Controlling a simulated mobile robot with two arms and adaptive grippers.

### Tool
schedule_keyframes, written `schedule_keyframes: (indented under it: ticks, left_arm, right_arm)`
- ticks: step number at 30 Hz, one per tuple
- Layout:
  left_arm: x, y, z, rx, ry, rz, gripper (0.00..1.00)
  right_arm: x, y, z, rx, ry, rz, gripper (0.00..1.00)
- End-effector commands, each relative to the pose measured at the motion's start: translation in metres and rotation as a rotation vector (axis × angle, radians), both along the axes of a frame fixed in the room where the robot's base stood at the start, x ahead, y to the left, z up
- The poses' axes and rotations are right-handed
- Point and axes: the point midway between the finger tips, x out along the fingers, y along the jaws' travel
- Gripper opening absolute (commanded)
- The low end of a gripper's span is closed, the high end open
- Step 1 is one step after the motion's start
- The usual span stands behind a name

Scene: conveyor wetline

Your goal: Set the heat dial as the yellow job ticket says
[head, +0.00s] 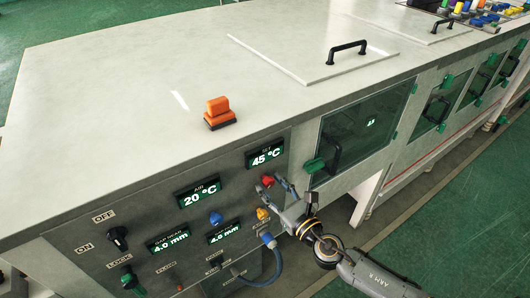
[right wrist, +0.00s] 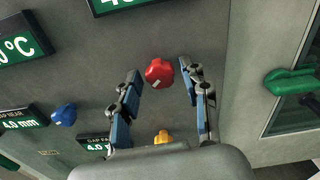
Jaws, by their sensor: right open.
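The heat dial appears to be the red knob (head: 267,181) under the display reading 45 °C (head: 265,154) on the grey control panel. In the right wrist view the red knob (right wrist: 159,72) has a pale mark at its lower left edge. My right gripper (head: 272,187) is open in front of the panel. In the wrist view its fingertips (right wrist: 161,76) stand on either side of the red knob, with gaps showing. I cannot tell how deep they reach. No yellow job ticket is recognisable. My left gripper is out of view.
A blue knob (head: 216,218) and a yellow knob (head: 262,213) sit near the red one. Other displays read AIR 20 °C (head: 199,193) and 4.0 mm (head: 168,241). An orange block (head: 219,113) stands on the machine's top. A green-handled door (head: 360,130) is to the right.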

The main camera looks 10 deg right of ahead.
Motion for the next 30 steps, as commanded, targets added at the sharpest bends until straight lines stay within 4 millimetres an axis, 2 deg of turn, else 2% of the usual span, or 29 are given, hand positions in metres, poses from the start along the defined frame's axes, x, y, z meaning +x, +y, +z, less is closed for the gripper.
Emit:
schedule_keyframes:
  ticks: [18, 30]
  left_arm:
    - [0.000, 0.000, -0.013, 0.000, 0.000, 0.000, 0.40]
    - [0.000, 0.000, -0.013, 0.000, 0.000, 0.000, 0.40]
  right_arm:
    - [-0.052, -0.019, -0.001, 0.000, 0.000, 0.000, 0.45]
    - [-0.056, -0.021, 0.000, 0.000, 0.000, -0.001, 0.45]
